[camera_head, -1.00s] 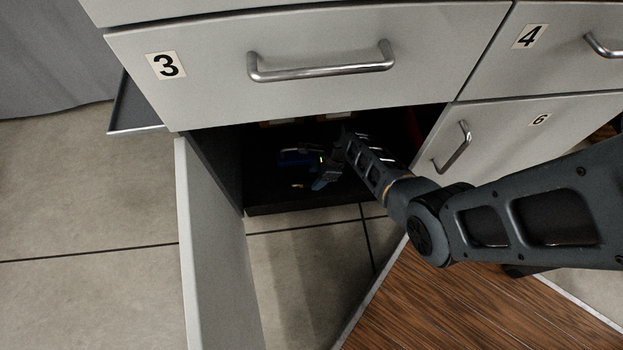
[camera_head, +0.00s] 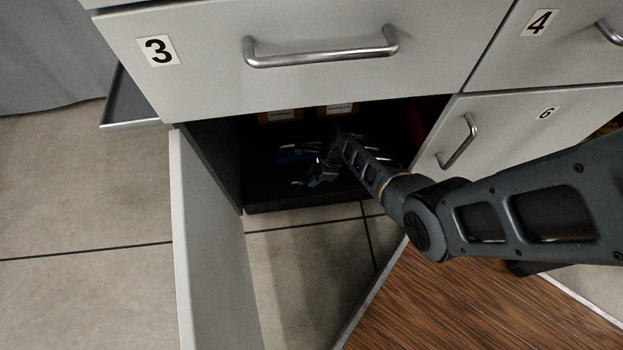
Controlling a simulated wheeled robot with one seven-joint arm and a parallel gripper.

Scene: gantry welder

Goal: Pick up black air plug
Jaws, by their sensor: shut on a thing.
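My gripper (camera_head: 316,181) is low inside the open, dark compartment under drawer 3. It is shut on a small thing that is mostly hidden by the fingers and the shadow. I cannot make out its shape or whether it is the black air plug. A small object with a brass-coloured tip (camera_head: 297,183) shows just left of the fingertips on the black shelf (camera_head: 275,199). I cannot tell whether it touches the gripper. A blue object (camera_head: 291,155) lies behind and to the left of the gripper.
The compartment's open door (camera_head: 205,245) stands at left. Drawer 3 (camera_head: 250,85) is close above my arm, and door 6 (camera_head: 500,130) is shut at right. Labelled boxes (camera_head: 335,109) stand at the back. Several shiny pieces (camera_head: 385,160) lie around my wrist. The tiled floor (camera_head: 90,240) is clear.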

